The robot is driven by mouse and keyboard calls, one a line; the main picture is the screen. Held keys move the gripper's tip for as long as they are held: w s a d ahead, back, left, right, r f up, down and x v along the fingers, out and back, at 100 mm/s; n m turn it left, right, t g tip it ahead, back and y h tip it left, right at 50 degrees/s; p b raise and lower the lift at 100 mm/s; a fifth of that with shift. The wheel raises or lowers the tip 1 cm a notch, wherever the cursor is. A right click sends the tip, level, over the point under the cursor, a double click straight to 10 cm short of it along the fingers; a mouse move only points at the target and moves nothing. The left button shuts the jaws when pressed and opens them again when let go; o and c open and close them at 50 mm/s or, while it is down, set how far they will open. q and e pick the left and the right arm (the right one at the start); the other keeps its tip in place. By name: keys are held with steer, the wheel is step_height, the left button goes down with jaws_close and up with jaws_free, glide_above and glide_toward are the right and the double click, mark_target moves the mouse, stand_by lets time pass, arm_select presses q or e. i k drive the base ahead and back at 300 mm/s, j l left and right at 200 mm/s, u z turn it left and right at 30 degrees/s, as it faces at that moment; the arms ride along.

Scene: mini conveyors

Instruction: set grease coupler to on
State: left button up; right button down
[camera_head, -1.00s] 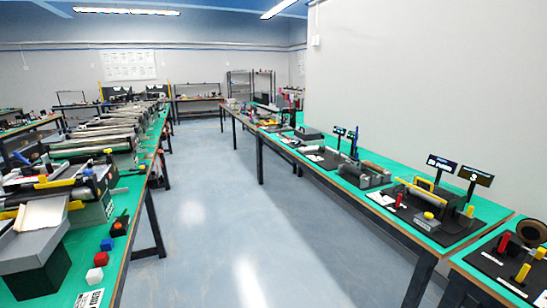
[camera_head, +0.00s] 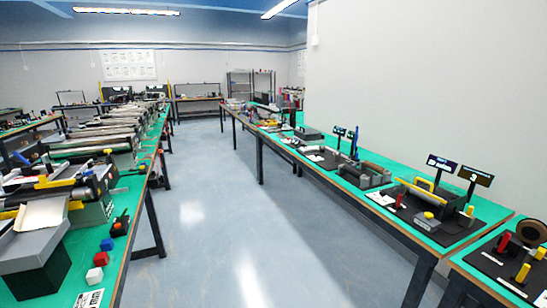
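No part I can name with certainty as the grease coupler shows; labels are too small to read. On the right bench a black station (camera_head: 468,232) carries a yellow handle (camera_head: 424,184), a red post (camera_head: 399,200), a yellow block (camera_head: 428,215) and two dark display signs (camera_head: 475,176). Nearer, at the right edge, a second black station (camera_head: 490,262) has a red post (camera_head: 503,241), yellow posts (camera_head: 522,273) and a dark round ring (camera_head: 531,232). Neither of my grippers is in view.
A left bench (camera_head: 78,262) holds several conveyors, with red, white and blue cubes (camera_head: 101,259) near its edge. The right bench (camera_head: 395,170) runs along the wall. A clear floor aisle (camera_head: 205,215) lies between them. Shelves (camera_head: 250,82) stand at the back.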

mark_target(466, 218)
steer(key=z, duration=1.5)
